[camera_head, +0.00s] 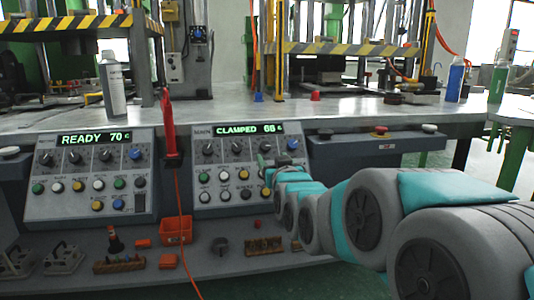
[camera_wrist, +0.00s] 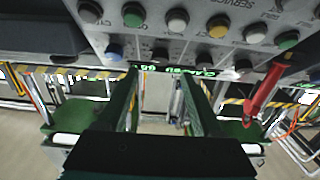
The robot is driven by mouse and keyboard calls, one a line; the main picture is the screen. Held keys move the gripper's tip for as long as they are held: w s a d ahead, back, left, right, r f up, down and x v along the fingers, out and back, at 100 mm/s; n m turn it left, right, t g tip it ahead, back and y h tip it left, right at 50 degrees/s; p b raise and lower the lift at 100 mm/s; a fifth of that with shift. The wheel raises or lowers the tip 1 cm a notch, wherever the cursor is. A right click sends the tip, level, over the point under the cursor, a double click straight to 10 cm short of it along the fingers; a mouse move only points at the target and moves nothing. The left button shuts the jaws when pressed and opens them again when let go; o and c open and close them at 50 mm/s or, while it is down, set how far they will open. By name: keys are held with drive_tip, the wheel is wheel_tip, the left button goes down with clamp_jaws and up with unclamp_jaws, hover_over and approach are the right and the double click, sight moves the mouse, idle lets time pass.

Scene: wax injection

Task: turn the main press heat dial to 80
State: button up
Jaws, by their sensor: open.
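The right control panel (camera_head: 222,183) has a lit display (camera_head: 249,129) reading CLAMPED and what looks like 66 or 68 C. Under it is a row of dark dials with a blue dial (camera_head: 293,144) at the right end. The left control panel (camera_head: 60,205) reads READY 70 C and also has a blue dial (camera_head: 136,154). I cannot read which dial is the main press heat. My gripper (camera_head: 267,172) is in front of the right panel's right side. In the wrist view, its green fingers (camera_wrist: 162,82) are apart and empty; the blue dial (camera_wrist: 114,52) shows near the left finger, touching unclear.
A red-handled tool (camera_head: 170,125) on a cord hangs between the panels. An orange bin (camera_head: 176,231) and small parts lie on the lower shelf. A spray can (camera_head: 112,85) stands on the bench top. A grey box with a red button (camera_head: 380,131) is to the right.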

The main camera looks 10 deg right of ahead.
sight(266, 148)
drive_tip(key=shift+w+a, duration=0.1)
drive_tip(key=shift+w, duration=3.65)
drive_tip(key=shift+r, duration=0.1)
drive_tip(key=shift+c, duration=0.3)
clamp_jaws()
